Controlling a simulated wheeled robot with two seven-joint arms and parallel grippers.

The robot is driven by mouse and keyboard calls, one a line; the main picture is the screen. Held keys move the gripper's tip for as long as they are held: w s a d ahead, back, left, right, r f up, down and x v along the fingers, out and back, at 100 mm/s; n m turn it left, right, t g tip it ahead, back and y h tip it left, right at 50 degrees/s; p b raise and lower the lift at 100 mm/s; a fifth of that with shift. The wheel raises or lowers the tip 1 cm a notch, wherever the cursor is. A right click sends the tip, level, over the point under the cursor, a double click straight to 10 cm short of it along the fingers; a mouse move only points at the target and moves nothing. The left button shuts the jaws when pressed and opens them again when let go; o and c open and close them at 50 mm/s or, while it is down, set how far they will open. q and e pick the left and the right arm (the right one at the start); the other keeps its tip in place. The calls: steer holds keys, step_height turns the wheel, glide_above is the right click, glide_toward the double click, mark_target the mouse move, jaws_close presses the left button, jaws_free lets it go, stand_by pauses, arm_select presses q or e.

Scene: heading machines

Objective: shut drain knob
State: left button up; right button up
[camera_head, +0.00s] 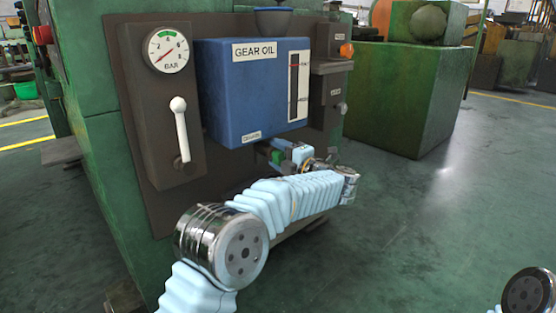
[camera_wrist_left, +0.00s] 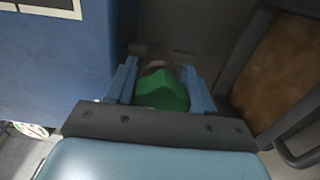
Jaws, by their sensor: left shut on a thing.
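The green drain knob (camera_head: 277,156) sits just under the front lower edge of the blue gear oil tank (camera_head: 225,88). My left gripper (camera_head: 280,150) reaches it from the right, below the tank. In the left wrist view the knob (camera_wrist_left: 162,92) is between the two blue fingers, and the gripper (camera_wrist_left: 160,84) is shut on it. The knob's stem behind it is dark and partly hidden. A small label (camera_head: 252,137) is on the tank above the knob. My right gripper is not in view.
A pressure gauge (camera_head: 168,50) and a white lever (camera_head: 180,128) are on the panel left of the tank. A dark box with an orange lamp (camera_head: 346,50) is to its right. A green machine block (camera_head: 405,95) stands behind; open floor lies at the right.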

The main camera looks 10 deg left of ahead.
arm_select(q)
steer(key=shift+f, duration=0.1)
stand_by(0.4)
steer(key=o, duration=1)
steer(key=shift+o, duration=0.2)
